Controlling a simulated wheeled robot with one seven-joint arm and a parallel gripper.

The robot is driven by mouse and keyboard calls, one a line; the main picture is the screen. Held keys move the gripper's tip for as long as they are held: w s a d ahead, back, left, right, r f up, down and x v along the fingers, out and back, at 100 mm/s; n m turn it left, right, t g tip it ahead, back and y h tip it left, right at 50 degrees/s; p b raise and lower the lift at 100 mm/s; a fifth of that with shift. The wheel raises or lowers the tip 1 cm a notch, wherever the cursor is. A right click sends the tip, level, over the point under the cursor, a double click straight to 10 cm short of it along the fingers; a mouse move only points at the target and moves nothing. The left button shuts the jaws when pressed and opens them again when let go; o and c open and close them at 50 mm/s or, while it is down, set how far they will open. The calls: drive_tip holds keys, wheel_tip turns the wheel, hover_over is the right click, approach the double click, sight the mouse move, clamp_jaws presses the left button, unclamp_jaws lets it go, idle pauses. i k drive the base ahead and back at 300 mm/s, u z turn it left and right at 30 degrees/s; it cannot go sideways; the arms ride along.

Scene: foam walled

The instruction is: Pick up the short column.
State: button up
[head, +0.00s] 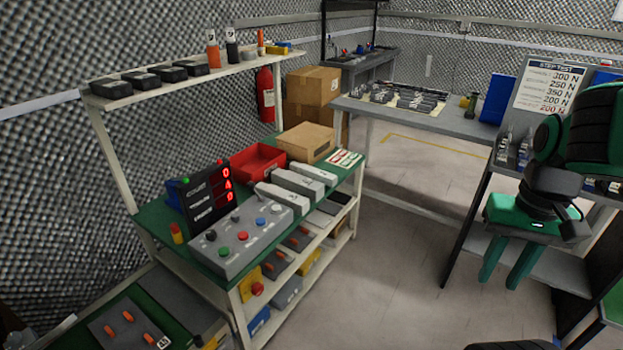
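My gripper (502,285) hangs at the right of the head view with its two green fingers pointing down. The fingers are apart and nothing shows between them. I cannot tell for sure which thing is the short column. A small dark upright piece (471,105) with a yellow part beside it stands on the grey back table (390,108), to the left of a blue panel. A short yellow and red cylinder (177,233) stands upright on the green bench (155,222) at the left. My gripper is apart from both.
A grey button box (240,240), a red bin (257,163) and a cardboard box (306,142) crowd the green bench. A shelf (190,75) runs above it. A dark-framed rack (465,225) stands by my gripper. The floor (395,250) between is clear.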

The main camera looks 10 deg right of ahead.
sight(330, 180)
drive_tip(key=z, duration=1.75)
drive_tip(key=i, duration=1.3)
drive_tip(key=u, duration=1.25)
drive_tip(key=i, duration=0.9)
drive_tip(key=z, duration=0.05)
